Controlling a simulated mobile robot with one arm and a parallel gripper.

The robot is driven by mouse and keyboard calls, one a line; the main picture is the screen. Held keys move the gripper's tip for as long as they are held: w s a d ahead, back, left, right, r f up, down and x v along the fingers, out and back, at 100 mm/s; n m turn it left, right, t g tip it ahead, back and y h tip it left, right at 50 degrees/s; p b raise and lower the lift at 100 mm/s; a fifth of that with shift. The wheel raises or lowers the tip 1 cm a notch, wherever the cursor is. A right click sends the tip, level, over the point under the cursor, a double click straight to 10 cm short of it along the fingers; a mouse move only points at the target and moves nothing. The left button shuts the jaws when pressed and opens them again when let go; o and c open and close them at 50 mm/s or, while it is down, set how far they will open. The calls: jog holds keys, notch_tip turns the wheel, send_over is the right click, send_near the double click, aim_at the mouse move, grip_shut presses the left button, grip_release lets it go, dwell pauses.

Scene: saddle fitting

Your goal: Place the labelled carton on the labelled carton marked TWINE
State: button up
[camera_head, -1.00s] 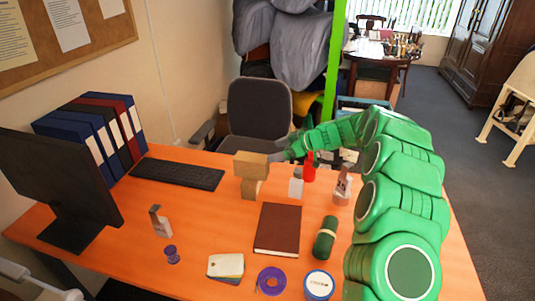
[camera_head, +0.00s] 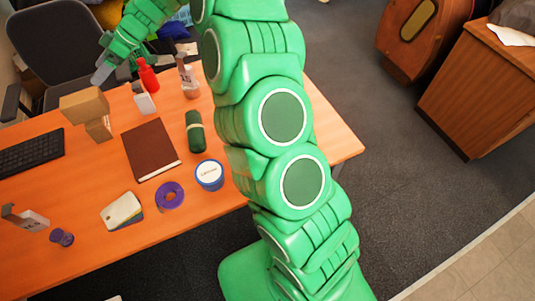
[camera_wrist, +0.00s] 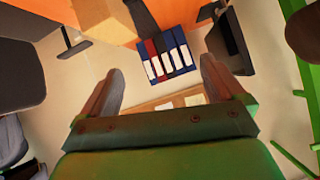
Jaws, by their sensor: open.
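A tan carton (camera_head: 84,105) sits on a smaller tan block or carton (camera_head: 99,130) on the desk, at the left in the head view. No label, TWINE or other, can be read on either. My gripper (camera_head: 102,74) is just behind the upper carton, apart from it as far as I can tell. In the wrist view my gripper (camera_wrist: 162,76) has its two fingers spread wide with nothing between them. A tan carton (camera_wrist: 102,18) shows at the top left of that view, beyond the left finger.
A red bottle (camera_head: 148,74) and a small white-grey container (camera_head: 144,100) stand right of the cartons. A brown book (camera_head: 150,149), green roll (camera_head: 195,131), purple tape ring (camera_head: 170,195) and round tin (camera_head: 209,174) lie nearer. The keyboard (camera_head: 30,152) is at left.

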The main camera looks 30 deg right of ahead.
jog(key=s+d+r+m+g+h, duration=0.15)
jog(key=s+d+r, duration=0.25)
jog(key=s, duration=0.7)
jog(key=s+d+r+m+h, duration=0.3)
jog(key=s+d, duration=0.1)
jog(key=s, duration=0.6)
jog(key=s+d+f+m+h, duration=0.1)
jog(key=s+d+m+h, duration=0.2)
jog(key=s+d, duration=0.7)
jog(key=s+d+f+m+h, duration=0.1)
jog(key=s+d+m+h, duration=0.3)
jog(key=s, duration=1.5)
jog(key=d+m, duration=0.4)
jog(key=d, duration=0.2)
jog(key=shift+d, duration=0.4)
